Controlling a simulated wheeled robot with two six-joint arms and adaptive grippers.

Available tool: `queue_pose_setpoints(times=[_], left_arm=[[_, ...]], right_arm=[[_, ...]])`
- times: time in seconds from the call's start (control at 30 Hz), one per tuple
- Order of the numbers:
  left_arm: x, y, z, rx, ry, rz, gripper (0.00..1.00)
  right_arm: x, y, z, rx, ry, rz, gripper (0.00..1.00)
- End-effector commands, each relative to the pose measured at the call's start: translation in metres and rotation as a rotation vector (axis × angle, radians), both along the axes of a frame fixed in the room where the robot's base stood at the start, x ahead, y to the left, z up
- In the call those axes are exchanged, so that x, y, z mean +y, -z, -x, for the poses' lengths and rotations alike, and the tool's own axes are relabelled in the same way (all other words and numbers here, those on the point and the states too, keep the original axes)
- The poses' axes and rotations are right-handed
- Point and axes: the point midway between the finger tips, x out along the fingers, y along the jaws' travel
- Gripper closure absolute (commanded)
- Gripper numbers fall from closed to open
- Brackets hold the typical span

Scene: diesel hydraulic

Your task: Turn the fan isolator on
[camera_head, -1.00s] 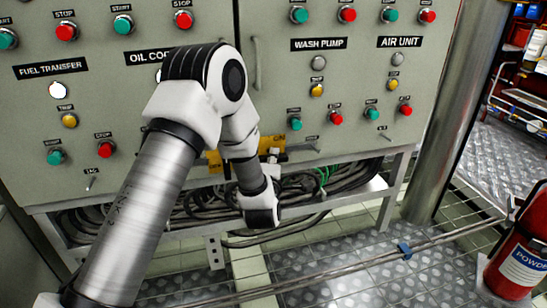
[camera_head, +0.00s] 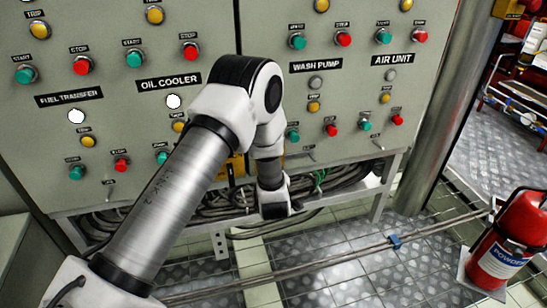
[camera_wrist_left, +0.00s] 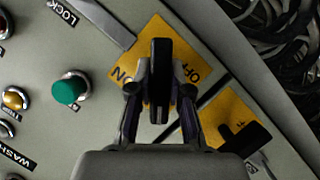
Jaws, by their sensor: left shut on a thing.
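In the left wrist view a black switch handle (camera_wrist_left: 160,55) stands on a yellow plate (camera_wrist_left: 125,65) on the grey panel. Lettering that looks like ON is left of the handle and OFF is right of it. The handle is upright in this view, between the two words. My left gripper (camera_wrist_left: 160,92) has its fingers on both sides of the handle and is shut on it. No name label for this switch is readable. In the head view my arm covers the gripper and handle; part of a yellow plate (camera_head: 236,167) shows beside the arm. My right gripper is not in view.
A second yellow plate (camera_wrist_left: 225,112) with a black handle (camera_wrist_left: 245,138) is close to the lower right in the wrist view. A green button (camera_wrist_left: 67,90) is at left. Cables (camera_head: 225,200) run under the panel. A red extinguisher (camera_head: 505,240) stands at right.

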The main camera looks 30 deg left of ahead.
Motion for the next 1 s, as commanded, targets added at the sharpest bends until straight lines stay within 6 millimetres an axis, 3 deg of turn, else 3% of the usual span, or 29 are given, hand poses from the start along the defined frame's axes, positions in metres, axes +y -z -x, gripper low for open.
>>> queue_pose_setpoints(times=[0.03, 0.4, 1.0], left_arm=[[-0.001, -0.007, 0.000, 0.035, 0.001, -0.028, 1.00], [-0.001, -0.005, 0.000, 0.295, 0.000, -0.252, 1.00], [0.000, 0.000, 0.000, 0.532, 0.000, -0.454, 1.00]], right_arm=[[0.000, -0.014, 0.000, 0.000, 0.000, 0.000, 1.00], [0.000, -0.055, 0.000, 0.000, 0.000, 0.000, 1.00], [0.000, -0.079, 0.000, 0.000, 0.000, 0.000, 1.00]])
